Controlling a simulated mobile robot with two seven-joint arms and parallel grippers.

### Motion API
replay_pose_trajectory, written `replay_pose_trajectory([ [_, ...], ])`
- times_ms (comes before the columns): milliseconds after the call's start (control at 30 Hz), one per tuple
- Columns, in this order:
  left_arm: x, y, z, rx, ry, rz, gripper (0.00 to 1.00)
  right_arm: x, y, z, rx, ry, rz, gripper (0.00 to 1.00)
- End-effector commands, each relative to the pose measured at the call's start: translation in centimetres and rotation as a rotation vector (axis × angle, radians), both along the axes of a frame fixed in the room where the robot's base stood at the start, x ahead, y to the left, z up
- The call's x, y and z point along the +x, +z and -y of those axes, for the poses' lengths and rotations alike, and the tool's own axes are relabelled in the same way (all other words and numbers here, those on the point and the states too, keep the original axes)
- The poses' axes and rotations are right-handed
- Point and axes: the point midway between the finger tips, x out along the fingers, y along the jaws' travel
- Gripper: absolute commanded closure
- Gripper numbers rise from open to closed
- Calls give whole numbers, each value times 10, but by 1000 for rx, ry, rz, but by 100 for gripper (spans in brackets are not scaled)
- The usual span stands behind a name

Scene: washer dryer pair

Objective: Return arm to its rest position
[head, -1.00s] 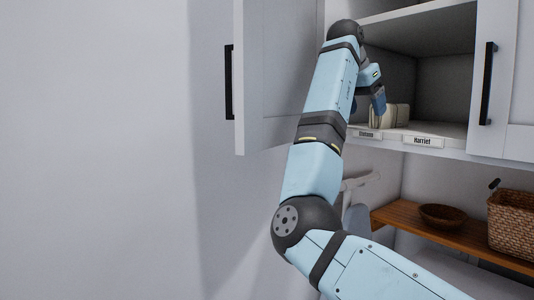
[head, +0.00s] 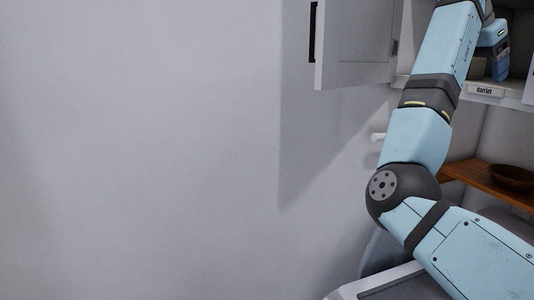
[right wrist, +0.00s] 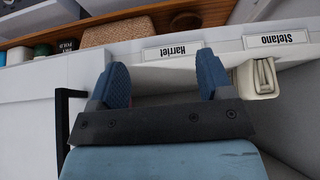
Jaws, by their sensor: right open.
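My right arm (head: 418,135) reaches up from the lower right into the open wall cabinet (head: 512,100). Its gripper (head: 497,66) is partly visible at the upper right, by the Harriet label (head: 484,91). In the right wrist view the two blue fingers (right wrist: 163,78) are spread with nothing between them, facing the shelf edge. My left gripper is not in view.
The open cabinet door (head: 355,45) stands left of my arm. A wooden shelf (head: 480,178) with a brown bowl (head: 510,177) is below the cabinet. A white appliance edge (head: 375,285) shows at the bottom. The wall at left is bare.

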Motion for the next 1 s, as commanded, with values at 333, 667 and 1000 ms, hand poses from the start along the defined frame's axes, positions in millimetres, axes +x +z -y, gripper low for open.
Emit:
replay_pose_trajectory([
  [333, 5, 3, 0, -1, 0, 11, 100, 11, -126, 19, -59, 66, -47, 27],
  [667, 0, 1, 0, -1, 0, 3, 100, -14, -290, 20, -175, 257, -111, 27],
  [1000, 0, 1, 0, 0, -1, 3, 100, -86, -437, -16, -251, 573, -181, 27],
])
